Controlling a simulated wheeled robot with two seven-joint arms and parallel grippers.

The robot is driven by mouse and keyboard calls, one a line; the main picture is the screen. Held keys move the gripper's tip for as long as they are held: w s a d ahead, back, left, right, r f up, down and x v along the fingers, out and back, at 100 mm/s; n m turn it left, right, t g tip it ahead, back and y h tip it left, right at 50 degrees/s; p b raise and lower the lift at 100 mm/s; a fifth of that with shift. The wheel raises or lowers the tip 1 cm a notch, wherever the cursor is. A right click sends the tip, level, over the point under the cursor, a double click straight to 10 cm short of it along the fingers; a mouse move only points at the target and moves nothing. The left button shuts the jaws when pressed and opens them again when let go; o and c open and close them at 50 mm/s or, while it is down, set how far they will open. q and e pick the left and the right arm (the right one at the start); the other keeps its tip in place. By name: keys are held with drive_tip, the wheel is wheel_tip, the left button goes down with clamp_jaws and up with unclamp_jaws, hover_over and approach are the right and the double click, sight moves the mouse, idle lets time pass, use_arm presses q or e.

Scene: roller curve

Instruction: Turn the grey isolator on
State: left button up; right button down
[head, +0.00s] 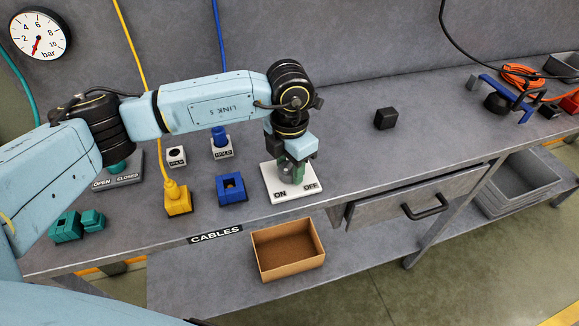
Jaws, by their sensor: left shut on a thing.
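The grey isolator (285,190) is a white plate on the bench marked ON at its left and OFF at its right. A grey knob stands on the plate, mostly hidden by my gripper. My left gripper (292,174) points down over the plate and is shut on the isolator's knob. I cannot tell exactly which way the knob points. My right gripper is not in view.
A blue socket (231,189) and a yellow plug block (177,198) stand left of the isolator. A black cube (385,118) lies to the right. A cardboard box (287,249) sits below the bench edge. The bench between isolator and cube is clear.

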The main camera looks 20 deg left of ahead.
sight(289, 165)
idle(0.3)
use_arm(q)
drive_tip(key=o, duration=1)
wheel_tip(289, 165, up, 14)
drive_tip(key=shift+f, duration=0.25)
